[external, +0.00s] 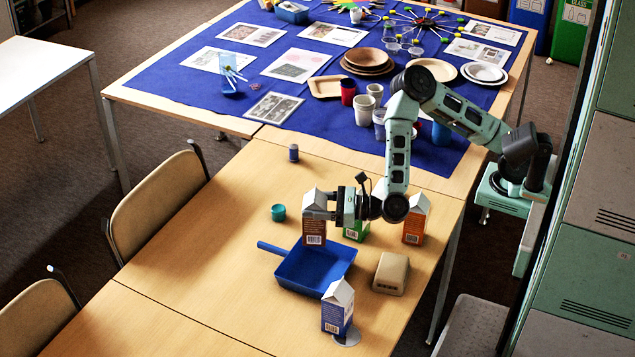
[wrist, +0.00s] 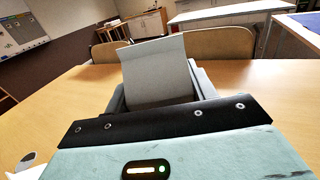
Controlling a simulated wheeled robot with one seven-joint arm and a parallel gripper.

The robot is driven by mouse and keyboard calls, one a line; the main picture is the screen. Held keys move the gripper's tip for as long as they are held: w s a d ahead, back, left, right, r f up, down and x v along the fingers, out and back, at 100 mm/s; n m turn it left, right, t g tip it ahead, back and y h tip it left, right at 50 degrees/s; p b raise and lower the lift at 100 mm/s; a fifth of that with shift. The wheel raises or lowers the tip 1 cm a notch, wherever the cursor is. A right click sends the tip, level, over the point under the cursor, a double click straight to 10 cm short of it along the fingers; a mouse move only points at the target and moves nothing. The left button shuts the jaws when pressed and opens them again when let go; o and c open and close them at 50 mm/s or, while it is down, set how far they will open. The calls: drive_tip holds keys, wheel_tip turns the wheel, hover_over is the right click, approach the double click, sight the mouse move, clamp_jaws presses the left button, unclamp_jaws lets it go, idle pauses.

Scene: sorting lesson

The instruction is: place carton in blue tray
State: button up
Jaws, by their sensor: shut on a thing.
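The blue tray (external: 318,268), with a handle pointing left, lies on the wooden table. My gripper (external: 322,213) is shut on a brown carton (external: 314,237) with a pale gabled top. The carton is upright at the tray's far edge; I cannot tell how far its base is above the tray or table. In the wrist view the grey top of the held carton (wrist: 157,72) stands up between the fingers. A green carton (external: 356,232) is partly hidden behind my gripper. An orange carton (external: 416,222) stands to the right. A blue and white carton (external: 337,308) stands in front of the tray.
A beige block-like object (external: 391,273) lies right of the tray. A teal cup (external: 278,213) and a small dark blue can (external: 294,153) are at the left. The far table with a blue cloth (external: 240,50) holds plates, cups and papers. The table's near left is clear.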

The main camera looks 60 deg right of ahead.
sight(315, 232)
wheel_tip(315, 232, down, 10)
drive_tip(key=shift+a+r, duration=0.1)
drive_tip(key=shift+r, duration=0.15)
drive_tip(key=shift+f, duration=0.1)
drive_tip(key=shift+f+b, duration=0.15)
drive_tip(key=shift+b, duration=0.2)
drive_tip(key=o, duration=1)
drive_tip(key=shift+c, duration=0.2)
drive_tip(key=shift+r+p, duration=0.35)
drive_tip(key=shift+r, duration=0.05)
drive_tip(key=b+v, duration=0.1)
drive_tip(key=v, duration=1.1)
drive_tip(key=shift+f, duration=0.2)
